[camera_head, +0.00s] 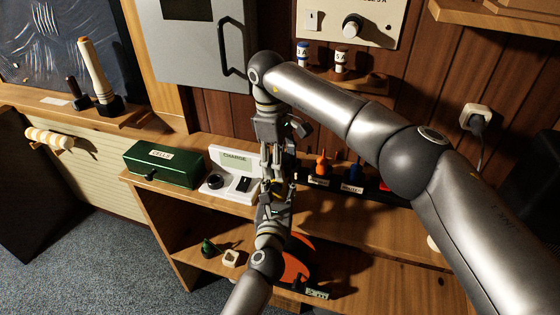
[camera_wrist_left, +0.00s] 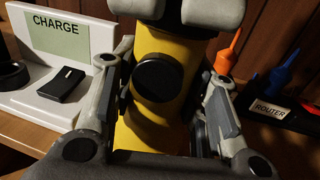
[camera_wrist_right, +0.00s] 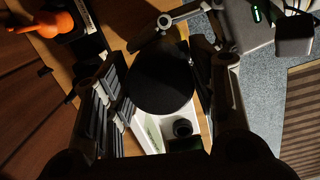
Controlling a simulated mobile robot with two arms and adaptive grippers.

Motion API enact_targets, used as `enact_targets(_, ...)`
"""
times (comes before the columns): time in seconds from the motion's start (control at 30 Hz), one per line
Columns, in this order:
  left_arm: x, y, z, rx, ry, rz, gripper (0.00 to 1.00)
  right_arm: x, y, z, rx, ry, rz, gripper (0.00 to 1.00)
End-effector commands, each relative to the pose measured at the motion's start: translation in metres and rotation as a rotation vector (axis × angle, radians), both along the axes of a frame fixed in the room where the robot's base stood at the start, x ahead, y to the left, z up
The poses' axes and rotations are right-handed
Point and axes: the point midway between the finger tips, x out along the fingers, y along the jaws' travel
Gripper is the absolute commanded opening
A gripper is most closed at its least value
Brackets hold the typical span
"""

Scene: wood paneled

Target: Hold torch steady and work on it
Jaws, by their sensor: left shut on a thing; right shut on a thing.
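The yellow torch (camera_wrist_left: 145,132) stands roughly upright between the fingers of my left gripper (camera_head: 275,198), with a round black button (camera_wrist_left: 158,77) on its side. In the head view the grippers hide most of the torch. My left gripper is shut on the torch from below. My right gripper (camera_head: 287,160) comes down from above and is shut on its upper end; its pale fingers show at the top of the left wrist view. In the right wrist view a round black end (camera_wrist_right: 160,75) sits between the right fingers. Whether it is a separate cap, I cannot tell.
A white CHARGE stand (camera_head: 235,160) with a small black block and a green box (camera_head: 165,163) stand left of the grippers. A dark rack (camera_head: 351,188) with orange and blue bottles is close on the right. The lower shelf holds small items and an orange disc.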

Motion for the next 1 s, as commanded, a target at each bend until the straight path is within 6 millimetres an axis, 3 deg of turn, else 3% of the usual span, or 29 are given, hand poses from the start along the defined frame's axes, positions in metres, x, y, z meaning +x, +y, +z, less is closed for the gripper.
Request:
enact_targets(0.2,-0.0007,-0.0007,-0.0012,0.001,0.002,-0.002,0.00,0.0013,0.0000,0.0015,0.002,-0.005,-0.233,0.36)
enact_targets(0.57,-0.0008,-0.0009,-0.0014,0.001,0.002,-0.002,0.00,0.0015,-0.0003,0.0016,0.001,-0.007,-0.270,0.36)
enact_targets(0.6,-0.0008,-0.0009,-0.0014,0.001,0.002,-0.002,0.00,0.0015,-0.0004,0.0016,0.001,-0.007,-0.270,0.55)
enact_targets(0.73,-0.0008,-0.0008,-0.0014,0.001,0.002,-0.002,0.00,0.0012,-0.0004,0.0012,0.001,-0.005,-0.269,0.71)
enact_targets(1.0,-0.0007,-0.0006,-0.0016,0.000,0.003,-0.001,0.00,0.0005,-0.0002,0.0003,0.000,-0.002,-0.268,0.74)
